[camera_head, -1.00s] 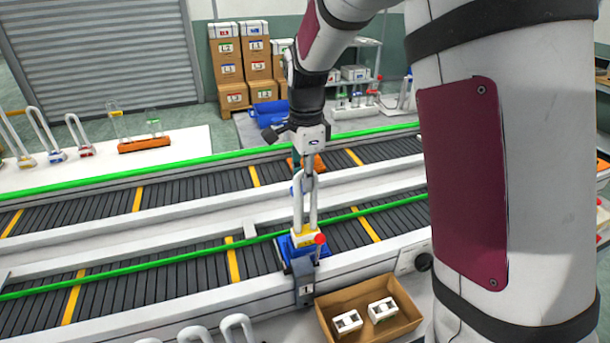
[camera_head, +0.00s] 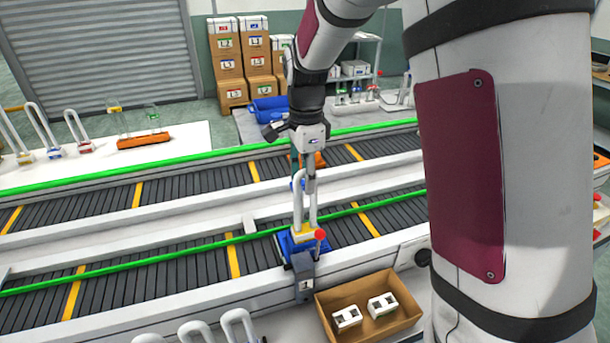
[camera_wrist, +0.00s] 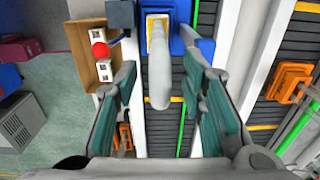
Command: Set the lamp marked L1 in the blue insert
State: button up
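A white looped lamp (camera_head: 299,200) with a yellow base (camera_head: 303,231) stands upright over the blue insert (camera_head: 286,246) on the near conveyor. Its marking cannot be read. In the wrist view the lamp (camera_wrist: 160,75) runs between my fingers, its yellow base inside the blue insert's outline (camera_wrist: 178,45). Whether it is fully seated cannot be told. My gripper (camera_head: 306,184) is above the base around the lamp's upper part. In the wrist view my gripper (camera_wrist: 157,66) is open, with a gap on both sides of the lamp.
A red-knobbed lever (camera_head: 320,234) stands at the insert's right front. A cardboard box (camera_head: 350,293) with two white parts lies in front. Green rails (camera_head: 220,239) run along the conveyors. Other lamps (camera_head: 45,130) stand on a white table at left; more loops (camera_head: 238,323) show at the bottom edge.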

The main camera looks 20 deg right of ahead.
notch_tip(320, 180, up, 12)
jog(key=shift+s, duration=0.15)
dwell(0.6)
notch_tip(320, 180, up, 9)
jog(key=p, duration=0.4)
dwell(1.1)
jog(key=shift+s, duration=0.1)
jog(key=s+r+n+t, duration=0.3)
jog(key=s+n, duration=0.6)
jog(key=s, duration=0.6)
jog(key=s+f+n+t, duration=0.2)
jog(key=s+f+n, duration=0.4)
jog(key=s+n, duration=0.3)
jog(key=s, duration=0.4)
jog(key=shift+s, duration=0.2)
